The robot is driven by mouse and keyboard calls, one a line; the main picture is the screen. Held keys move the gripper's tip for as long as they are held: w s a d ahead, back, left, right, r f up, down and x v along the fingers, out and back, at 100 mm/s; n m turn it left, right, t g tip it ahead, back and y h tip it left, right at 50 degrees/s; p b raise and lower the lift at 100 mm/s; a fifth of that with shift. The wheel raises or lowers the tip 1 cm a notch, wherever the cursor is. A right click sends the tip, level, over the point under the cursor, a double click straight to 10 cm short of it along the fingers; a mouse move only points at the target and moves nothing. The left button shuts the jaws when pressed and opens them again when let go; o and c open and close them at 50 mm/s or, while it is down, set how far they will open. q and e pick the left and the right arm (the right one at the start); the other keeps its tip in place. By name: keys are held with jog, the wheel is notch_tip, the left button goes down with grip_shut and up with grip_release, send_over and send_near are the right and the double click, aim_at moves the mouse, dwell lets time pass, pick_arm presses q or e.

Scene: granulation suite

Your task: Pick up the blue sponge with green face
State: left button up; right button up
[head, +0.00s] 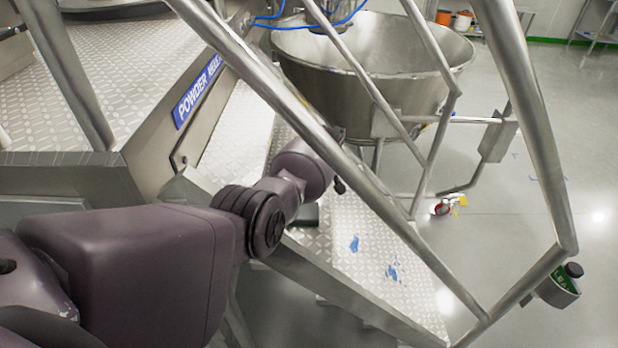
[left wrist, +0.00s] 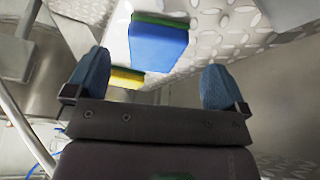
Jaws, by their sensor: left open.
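The blue sponge with green face (left wrist: 158,47) lies on a diamond-plate step in the left wrist view. Its blue side faces the camera and a green edge shows along its top. My left gripper (left wrist: 155,64) is open, with one blue-padded finger on each side of the view. The sponge appears between and beyond the fingertips, and nothing is held. A second sponge, yellow and green (left wrist: 127,77), shows close by near the left finger. In the head view my left arm reaches over the steps; its gripper and the sponges cannot be made out there. My right gripper is not in view.
Metal handrails (head: 362,85) cross the space around my left arm. Diamond-plate steps (head: 350,212) with blue smears lie below. A large steel bowl (head: 318,88) stands behind. A red and white spray bottle (head: 443,207) is on the floor, which is otherwise open at right.

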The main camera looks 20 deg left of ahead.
pick_arm(q)
jog(key=b+x, duration=0.1)
jog(key=x, duration=0.1)
jog(key=b+x, duration=0.1)
jog(key=shift+d+f, duration=0.15)
jog(key=shift+f, duration=0.3)
jog(key=shift+w+f+b, duration=0.15)
jog(key=shift+f+b, duration=0.15)
jog(key=shift+b, duration=0.05)
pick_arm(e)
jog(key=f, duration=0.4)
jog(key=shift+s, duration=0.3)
pick_arm(q)
jog(key=shift+r, duration=0.1)
jog(key=c, duration=1)
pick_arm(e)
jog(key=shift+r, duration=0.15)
